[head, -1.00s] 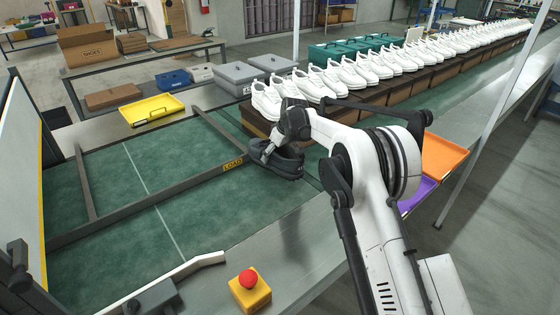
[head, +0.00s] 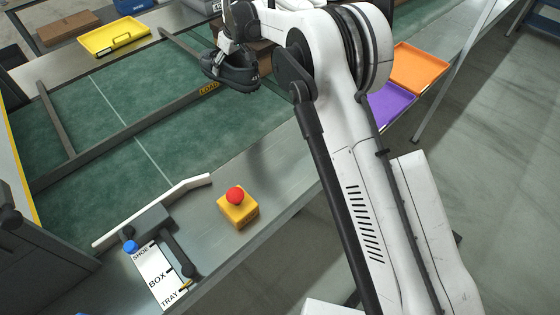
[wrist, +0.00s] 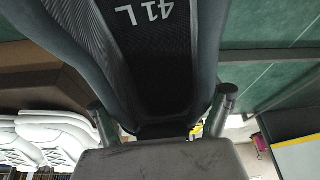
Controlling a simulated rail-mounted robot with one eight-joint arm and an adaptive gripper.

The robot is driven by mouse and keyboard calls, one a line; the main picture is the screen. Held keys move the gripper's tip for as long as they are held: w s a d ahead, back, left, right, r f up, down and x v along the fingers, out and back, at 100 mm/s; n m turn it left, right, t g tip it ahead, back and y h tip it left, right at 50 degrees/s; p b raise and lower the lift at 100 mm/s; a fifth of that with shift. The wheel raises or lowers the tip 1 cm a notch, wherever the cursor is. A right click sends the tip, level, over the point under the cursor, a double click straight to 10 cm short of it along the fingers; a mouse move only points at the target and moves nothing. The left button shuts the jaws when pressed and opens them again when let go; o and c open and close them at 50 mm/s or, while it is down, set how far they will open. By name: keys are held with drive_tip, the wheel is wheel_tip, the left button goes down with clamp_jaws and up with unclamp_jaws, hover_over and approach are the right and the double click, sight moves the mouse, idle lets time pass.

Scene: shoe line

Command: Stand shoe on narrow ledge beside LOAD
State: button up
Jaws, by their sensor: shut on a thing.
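A dark grey shoe (head: 232,74) hangs in my gripper (head: 228,42), just to the right of the yellow LOAD label (head: 209,88) in the head view. The label is on a narrow dark ledge (head: 120,133) running across the green surface. I cannot tell whether the shoe touches the ledge. In the wrist view the shoe (wrist: 160,50) fills the top middle, marked "41 L", which reads upside down. My gripper's fingers (wrist: 163,118) sit on either side of its near end, shut on it. My arm hides part of the area behind the shoe.
A yellow tray (head: 114,39) lies at the upper left. A red button on a yellow box (head: 237,207) and a SHOE/BOX/TRAY selector panel (head: 160,275) stand at the front. Orange (head: 420,66) and purple (head: 391,104) trays are right of my arm. White shoes (wrist: 45,135) show in the wrist view.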

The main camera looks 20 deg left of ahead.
drive_tip(key=s+d+f+m+b, duration=0.2)
drive_tip(key=s+d+b, duration=0.3)
drive_tip(key=s+d, duration=1.95)
drive_tip(key=shift+t, duration=0.3)
drive_tip(key=shift+s+f+b, duration=0.15)
drive_tip(key=shift+f+b, duration=0.1)
drive_tip(key=shift+f, duration=2.05)
drive_tip(key=shift+s+f+b, duration=0.15)
drive_tip(key=shift+f+b, duration=0.1)
drive_tip(key=shift+f, duration=2.05)
drive_tip(key=shift+f, duration=0.15)
drive_tip(key=o, duration=1.7)
drive_tip(key=shift+o, duration=0.2)
